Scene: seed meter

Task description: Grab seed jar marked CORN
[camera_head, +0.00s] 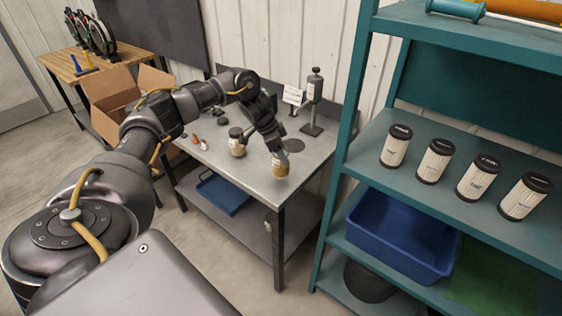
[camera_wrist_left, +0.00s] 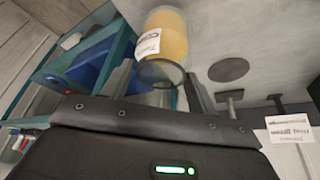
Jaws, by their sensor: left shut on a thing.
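A jar (camera_head: 280,168) with yellow-tan contents is at the near right part of the grey metal table. My left gripper (camera_head: 274,148) comes down on it from above and is shut on it. In the left wrist view the jar (camera_wrist_left: 168,35) sits between the two fingers, with a white label whose print is too small to read surely. I cannot tell whether the jar rests on the table or is just above it. A second jar (camera_head: 237,146) with tan contents and a dark lid stands apart to the left. My right gripper is not in view.
The grey table (camera_head: 225,165) holds a dark stand device (camera_head: 314,100), a small white sign (camera_head: 292,95) and small loose parts. A teal shelf (camera_head: 455,140) at right carries several labelled canisters and a blue bin (camera_head: 405,235). A cardboard box (camera_head: 110,95) is at left.

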